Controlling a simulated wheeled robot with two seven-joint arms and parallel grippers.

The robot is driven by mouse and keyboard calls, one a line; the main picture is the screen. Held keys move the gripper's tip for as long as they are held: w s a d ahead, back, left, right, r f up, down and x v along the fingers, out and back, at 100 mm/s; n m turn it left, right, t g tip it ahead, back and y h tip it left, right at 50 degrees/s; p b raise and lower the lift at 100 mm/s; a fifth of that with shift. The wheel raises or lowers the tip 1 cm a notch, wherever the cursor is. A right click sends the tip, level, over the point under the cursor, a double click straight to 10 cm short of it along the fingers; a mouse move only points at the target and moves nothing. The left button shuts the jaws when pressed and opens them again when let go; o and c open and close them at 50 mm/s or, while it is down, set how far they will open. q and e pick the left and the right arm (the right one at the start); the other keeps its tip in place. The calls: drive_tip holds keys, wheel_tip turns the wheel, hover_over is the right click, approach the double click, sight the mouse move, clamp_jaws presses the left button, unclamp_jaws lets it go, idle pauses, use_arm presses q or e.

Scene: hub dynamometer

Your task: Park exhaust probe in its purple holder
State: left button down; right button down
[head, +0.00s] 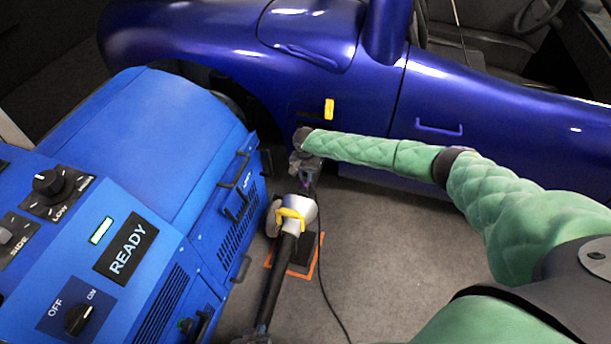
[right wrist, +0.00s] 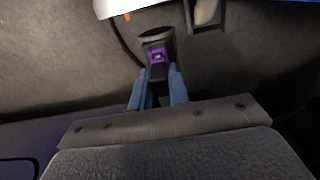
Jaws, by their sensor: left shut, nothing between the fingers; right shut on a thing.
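My right gripper (head: 304,172) is at the end of the green padded arm, beside the blue car. In the right wrist view its blue fingers (right wrist: 158,88) are shut on a dark, slim thing, apparently the exhaust probe (right wrist: 156,74). A purple square piece (right wrist: 158,54) sits just past the fingertips, in line with the probe. Its purple also shows small below the gripper in the head view (head: 305,187). I cannot tell from these frames whether the probe is inside the purple piece. My left gripper is not seen.
A blue dynamometer cabinet (head: 150,130) reading READY fills the left. The blue car (head: 450,110) stands behind. A silver funnel with a yellow band (head: 300,211) on a black tube rises near an orange floor outline (head: 312,270). A black cable (head: 322,285) runs along the floor.

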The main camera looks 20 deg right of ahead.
drive_tip(key=shift+r+p, duration=0.4)
drive_tip(key=shift+p, duration=0.2)
idle(0.6)
drive_tip(key=shift+r+p, duration=2.15)
drive_tip(key=shift+p, duration=0.35)
